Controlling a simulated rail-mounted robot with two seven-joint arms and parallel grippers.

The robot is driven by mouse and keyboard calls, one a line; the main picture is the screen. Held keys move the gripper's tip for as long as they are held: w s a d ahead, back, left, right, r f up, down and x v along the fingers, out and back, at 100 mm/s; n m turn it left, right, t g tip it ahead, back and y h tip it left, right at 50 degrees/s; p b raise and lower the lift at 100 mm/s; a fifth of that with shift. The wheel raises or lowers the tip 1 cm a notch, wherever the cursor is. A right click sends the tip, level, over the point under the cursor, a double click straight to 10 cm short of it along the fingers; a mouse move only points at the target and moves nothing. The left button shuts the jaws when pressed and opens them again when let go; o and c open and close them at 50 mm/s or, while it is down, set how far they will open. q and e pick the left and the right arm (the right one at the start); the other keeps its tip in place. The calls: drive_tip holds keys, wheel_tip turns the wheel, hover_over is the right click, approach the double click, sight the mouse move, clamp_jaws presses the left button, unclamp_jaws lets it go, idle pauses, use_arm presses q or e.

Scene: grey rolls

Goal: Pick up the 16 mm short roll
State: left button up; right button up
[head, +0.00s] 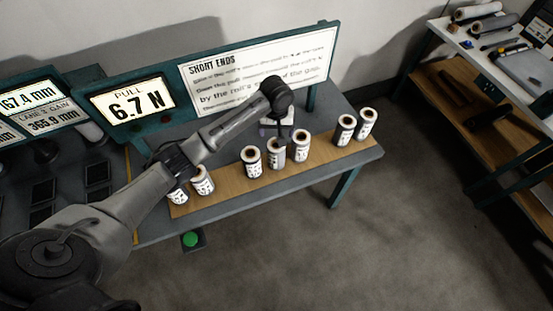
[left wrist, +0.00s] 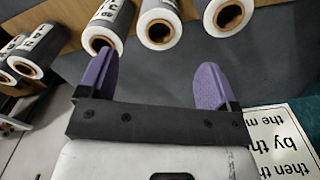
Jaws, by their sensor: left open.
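In the head view, a middle trio has a left roll (head: 252,163), a centre roll (head: 276,151) and a right roll (head: 301,147). I cannot read which one is 16 mm. My left gripper (head: 276,131) is just behind the trio, partly hidden by its own arm. In the left wrist view its purple fingers (left wrist: 155,66) are open and empty. Three rolls, including a middle one (left wrist: 160,25), lie beyond the fingertips. My right gripper is not in view.
A pair of rolls (head: 356,126) stands at the board's right end, another pair (head: 203,181) at its left, partly behind my arm. A "SHORT ENDS" sign (head: 225,85) rises behind. A display reading 6.7 N (head: 135,104) stands left. A shelf (head: 490,45) is far right.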

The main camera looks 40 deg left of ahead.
sight(276, 145)
use_arm(q)
drive_tip(key=shift+w+a+f+n, duration=0.3)
drive_tip(key=shift+w+a+f, duration=0.1)
drive_tip(key=shift+a+f, duration=0.05)
wheel_tip(276, 145, down, 12)
drive_tip(key=shift+f+b, duration=0.2)
drive_tip(key=shift+b, duration=0.45)
drive_tip(key=c, duration=0.8)
drive_tip(key=shift+c, duration=0.2)
